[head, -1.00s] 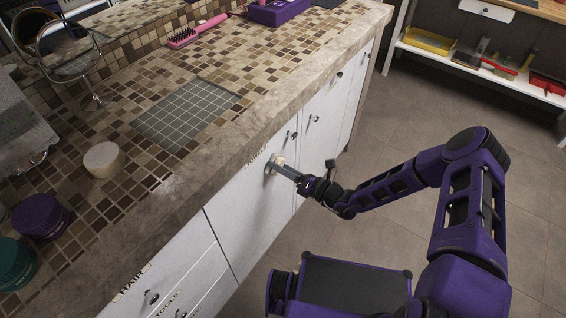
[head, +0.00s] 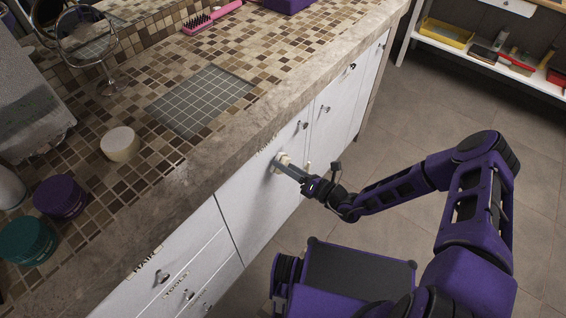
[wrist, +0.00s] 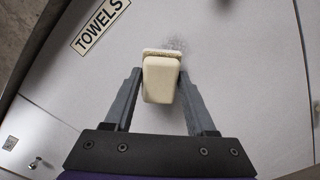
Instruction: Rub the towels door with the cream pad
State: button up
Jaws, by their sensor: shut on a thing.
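The towels door (head: 250,205) is a white cabinet door under the counter, and its TOWELS label (wrist: 100,27) is at the upper left in the wrist view. My gripper (wrist: 160,82) is shut on the cream pad (wrist: 160,80), a pale block with rounded corners. The pad's far face is at the door, just below the label in the head view (head: 283,158); its contact face is hidden. A grey speckled smudge (wrist: 175,44) shows on the door just beyond the pad.
A door knob (head: 305,125) stands out to the right of the pad. Drawers labelled HAIR and TOOLS (head: 175,290) are at lower left. The stone counter edge (head: 200,170) overhangs the door. A round cream tub (head: 120,144) stands on the tiled top. Floor at right is clear.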

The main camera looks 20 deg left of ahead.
jog(key=shift+p+v, duration=0.3)
jog(key=shift+v, duration=2)
jog(key=v, duration=0.3)
jog(key=shift+r+p+x, duration=0.1)
jog(key=shift+r+x, duration=0.15)
jog(key=shift+x, duration=0.9)
jog(key=shift+r+p+x, duration=0.15)
jog(key=shift+r+x, duration=0.1)
jog(key=shift+x, duration=0.85)
jog(key=shift+r+p+x, duration=0.1)
jog(key=shift+r+x, duration=0.15)
jog(key=shift+x, duration=0.9)
jog(key=shift+x, duration=1)
